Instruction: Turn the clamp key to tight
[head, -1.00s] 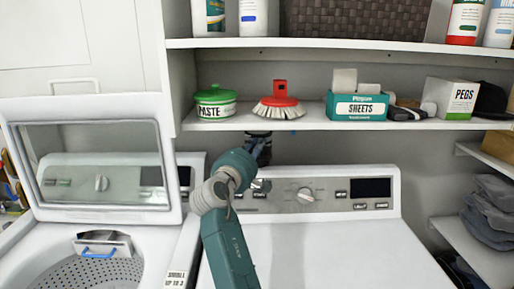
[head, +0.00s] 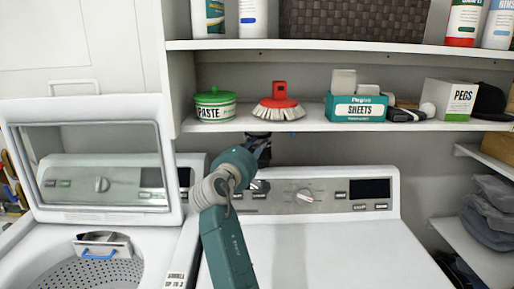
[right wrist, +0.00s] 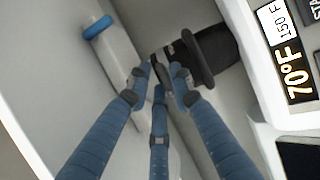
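In the head view my right gripper (head: 258,150) is dark and small. It is under the lower shelf, behind the top of the right-hand machine, partly hidden by my own teal arm. In the right wrist view its blue fingers (right wrist: 161,80) draw close together at the tips. A dark piece with a flat, rounded plate (right wrist: 200,58) lies at and just beyond the fingertips; it may be the clamp key. I cannot tell whether the fingers grip it or only surround it. No marking for tight is readable. My left gripper is not in view.
The shelf (head: 330,123) above holds a paste tub (head: 215,105), a red brush (head: 278,103) and a sheets box (head: 356,107). The machine's control panel (head: 325,195) is close below the gripper. A blue-ended part (right wrist: 98,27) is beside the fingers in the wrist view.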

